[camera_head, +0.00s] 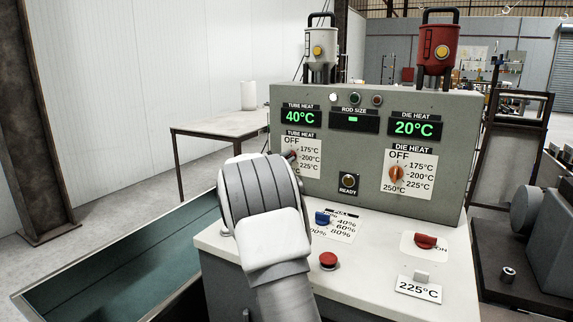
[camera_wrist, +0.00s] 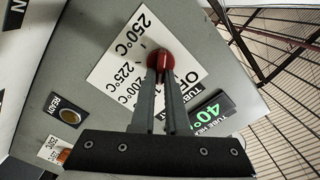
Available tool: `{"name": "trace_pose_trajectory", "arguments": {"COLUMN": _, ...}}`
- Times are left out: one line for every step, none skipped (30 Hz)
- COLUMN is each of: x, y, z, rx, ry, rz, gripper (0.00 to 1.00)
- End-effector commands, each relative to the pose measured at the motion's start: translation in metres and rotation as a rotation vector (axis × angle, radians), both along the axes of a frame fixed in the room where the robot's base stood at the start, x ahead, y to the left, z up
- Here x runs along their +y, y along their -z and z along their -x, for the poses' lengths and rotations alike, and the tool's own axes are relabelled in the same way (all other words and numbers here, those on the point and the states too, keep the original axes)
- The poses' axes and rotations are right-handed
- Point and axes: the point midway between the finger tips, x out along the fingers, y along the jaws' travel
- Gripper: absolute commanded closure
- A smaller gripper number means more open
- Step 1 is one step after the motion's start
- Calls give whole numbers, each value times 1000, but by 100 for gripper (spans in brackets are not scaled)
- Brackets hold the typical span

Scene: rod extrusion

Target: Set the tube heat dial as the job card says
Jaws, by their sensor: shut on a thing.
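The tube heat dial (camera_wrist: 160,58) is a red knob on a white plate marked OFF, 175, 200, 225 and 250°C. In the wrist view my gripper (camera_wrist: 161,80) has its two fingers closed around it. Which mark the knob points at is hard to tell behind the fingers. The green tube heat display (camera_head: 300,117) reads 40°C. A white card (camera_head: 418,288) reading 225°C stands at the console's front right.
The die heat dial (camera_head: 396,173) is orange, under a display (camera_head: 414,128) reading 20°C. On the console top are a blue knob (camera_head: 322,218), a red button (camera_head: 328,260) and a red switch (camera_head: 425,241). A ready button (camera_head: 348,181) sits between the dials.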

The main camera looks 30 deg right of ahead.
Motion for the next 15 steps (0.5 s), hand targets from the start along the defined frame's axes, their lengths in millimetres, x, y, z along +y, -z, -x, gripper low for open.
{"name": "trace_pose_trajectory", "arguments": {"x": -1, "y": 4, "z": 1, "rx": -39, "ry": 1, "rz": -22, "gripper": 100}}
{"name": "trace_pose_trajectory", "arguments": {"x": -1, "y": 4, "z": 1, "rx": -64, "ry": 1, "rz": -37, "gripper": 100}}
{"name": "trace_pose_trajectory", "arguments": {"x": -1, "y": 4, "z": 1, "rx": -97, "ry": 1, "rz": -56, "gripper": 100}}
{"name": "trace_pose_trajectory", "arguments": {"x": -1, "y": 4, "z": 1, "rx": -121, "ry": 0, "rz": -70, "gripper": 100}}
{"name": "trace_pose_trajectory", "arguments": {"x": -1, "y": 5, "z": 1, "rx": -146, "ry": 0, "rz": -85, "gripper": 100}}
{"name": "trace_pose_trajectory", "arguments": {"x": -1, "y": 5, "z": 1, "rx": -179, "ry": 1, "rz": -104, "gripper": 100}}
{"name": "trace_pose_trajectory", "arguments": {"x": -1, "y": 6, "z": 1, "rx": -203, "ry": 1, "rz": -119, "gripper": 100}}
{"name": "trace_pose_trajectory", "arguments": {"x": -1, "y": 6, "z": 2, "rx": -227, "ry": 1, "rz": -133, "gripper": 100}}
{"name": "trace_pose_trajectory", "arguments": {"x": -1, "y": 7, "z": 2, "rx": -259, "ry": 1, "rz": -153, "gripper": 100}}
{"name": "trace_pose_trajectory", "arguments": {"x": -1, "y": 7, "z": 2, "rx": -285, "ry": 1, "rz": -169, "gripper": 100}}
{"name": "trace_pose_trajectory", "arguments": {"x": -1, "y": 8, "z": 2, "rx": -309, "ry": 1, "rz": -182, "gripper": 100}}
{"name": "trace_pose_trajectory", "arguments": {"x": -2, "y": 8, "z": 2, "rx": -342, "ry": 1, "rz": -201, "gripper": 100}}
{"name": "trace_pose_trajectory", "arguments": {"x": -2, "y": 8, "z": 2, "rx": -367, "ry": 1, "rz": -215, "gripper": 100}}
{"name": "trace_pose_trajectory", "arguments": {"x": -2, "y": 8, "z": 2, "rx": -392, "ry": 1, "rz": -230, "gripper": 100}}
{"name": "trace_pose_trajectory", "arguments": {"x": -1, "y": 8, "z": 2, "rx": -425, "ry": 0, "rz": -248, "gripper": 100}}
